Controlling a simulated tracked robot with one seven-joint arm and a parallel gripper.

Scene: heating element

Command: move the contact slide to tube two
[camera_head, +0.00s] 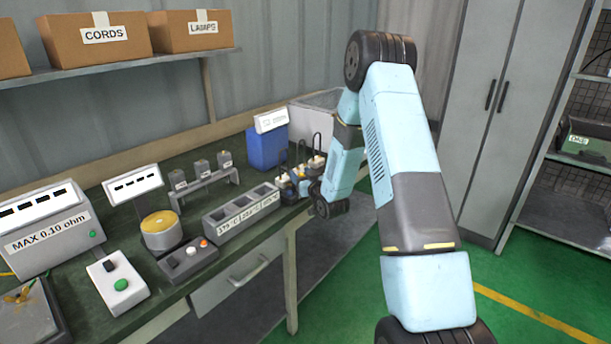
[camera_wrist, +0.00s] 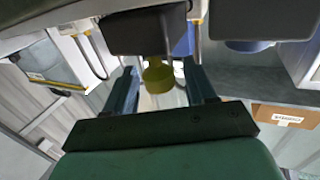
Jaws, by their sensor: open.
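In the wrist view my gripper (camera_wrist: 160,66) is open, with one blue finger on each side of a yellow-green knob (camera_wrist: 157,78). The knob sits on a thin stem under a dark block (camera_wrist: 146,31), which looks like the contact slide. I cannot tell whether either finger touches the knob. In the head view my arm reaches to the right end of the bench, beside small upright tubes (camera_head: 285,183) with black wire loops. My wrist hides much of that apparatus and my fingertips there. Which tube the slide stands at cannot be told.
The dark bench (camera_head: 133,234) also carries a grey block with labelled wells (camera_head: 242,216), a blue container (camera_head: 266,147), a yellow-topped drum (camera_head: 161,230) and a meter marked MAX 0.10 ohm (camera_head: 48,232). A grey cabinet (camera_head: 512,110) stands right. Green floor is open in front.

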